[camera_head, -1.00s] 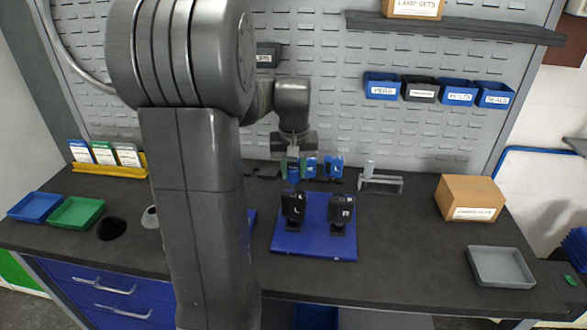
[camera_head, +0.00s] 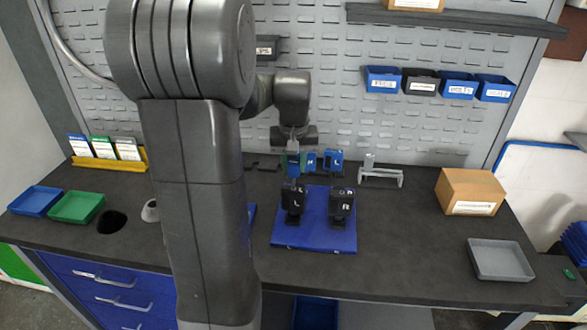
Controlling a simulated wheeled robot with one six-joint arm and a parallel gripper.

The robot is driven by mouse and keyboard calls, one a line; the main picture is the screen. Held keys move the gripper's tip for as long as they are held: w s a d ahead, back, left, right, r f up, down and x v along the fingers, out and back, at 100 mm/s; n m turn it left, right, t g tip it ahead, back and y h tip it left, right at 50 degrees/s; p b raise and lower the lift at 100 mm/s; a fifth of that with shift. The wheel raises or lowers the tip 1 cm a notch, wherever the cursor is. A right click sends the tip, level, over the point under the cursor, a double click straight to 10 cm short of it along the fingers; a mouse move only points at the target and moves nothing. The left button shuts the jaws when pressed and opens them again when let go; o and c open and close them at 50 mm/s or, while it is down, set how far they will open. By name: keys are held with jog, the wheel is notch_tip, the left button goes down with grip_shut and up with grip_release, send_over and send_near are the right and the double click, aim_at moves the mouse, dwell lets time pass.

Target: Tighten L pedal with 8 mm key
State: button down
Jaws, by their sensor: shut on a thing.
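The L pedal (camera_head: 294,205) is a black block marked L. It stands upright at the left on a blue plate (camera_head: 290,242), beside the black R pedal (camera_head: 341,207). My gripper (camera_head: 293,152) is behind the L pedal, at the left end of a short row of blue blocks. It is shut on a blue key (camera_head: 293,165), whose size mark I cannot read. I cannot tell whether this key is clear of its holder. A blue block marked M (camera_head: 311,162) and another blue block (camera_head: 334,163) stand to its right.
A grey bracket stand (camera_head: 380,177) is right of the row. A cardboard box (camera_head: 470,191) and grey tray (camera_head: 500,260) stand at right. Blue (camera_head: 36,202) and green (camera_head: 76,208) trays lie at left.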

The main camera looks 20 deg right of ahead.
jog(key=n+p, duration=0.1)
jog(key=n, duration=0.2)
jog(key=shift+n, duration=0.3)
jog(key=shift+f+n+y, duration=0.15)
jog(key=shift+n+y, duration=0.25)
jog(key=shift+n, duration=1)
jog(key=shift+s, duration=0.1)
jog(key=shift+p, duration=0.3)
jog(key=n, duration=0.6)
jog(key=shift+y+p, duration=0.3)
jog(key=shift+p, duration=0.1)
jog(key=n+g, duration=0.1)
jog(key=n, duration=0.5)
jog(key=shift+n+p, duration=0.3)
jog(key=shift+n, duration=0.1)
